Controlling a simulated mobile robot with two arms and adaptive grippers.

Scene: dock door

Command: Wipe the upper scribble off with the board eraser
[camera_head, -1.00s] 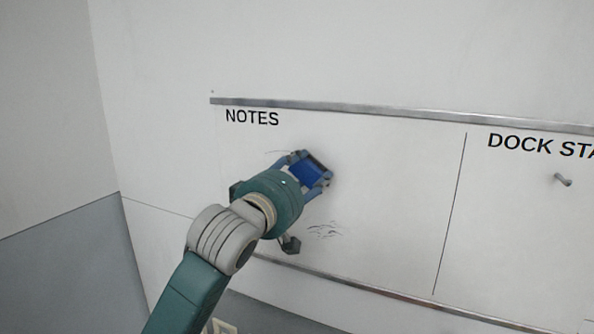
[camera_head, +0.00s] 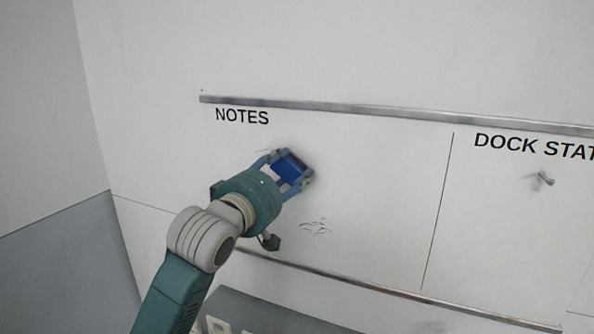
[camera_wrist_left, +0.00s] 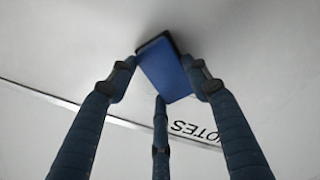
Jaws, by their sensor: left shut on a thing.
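The blue board eraser (camera_head: 290,168) is in my left gripper (camera_head: 292,170), whose fingers are shut on it. The left wrist view shows the blue eraser (camera_wrist_left: 163,70) between the fingers, its dark pad side toward the white board (camera_head: 370,190). It is at or very near the board; I cannot tell if it touches. A faint bit of the upper scribble (camera_head: 262,151) shows just left of the gripper, below the word NOTES; the rest may be hidden behind the gripper. The lower scribble (camera_head: 316,226) shows below and right of the gripper. My right gripper is not in view.
A metal rail (camera_head: 350,108) runs along the board's top and another rail (camera_head: 340,281) along its bottom. The NOTES panel right of the gripper is clear.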

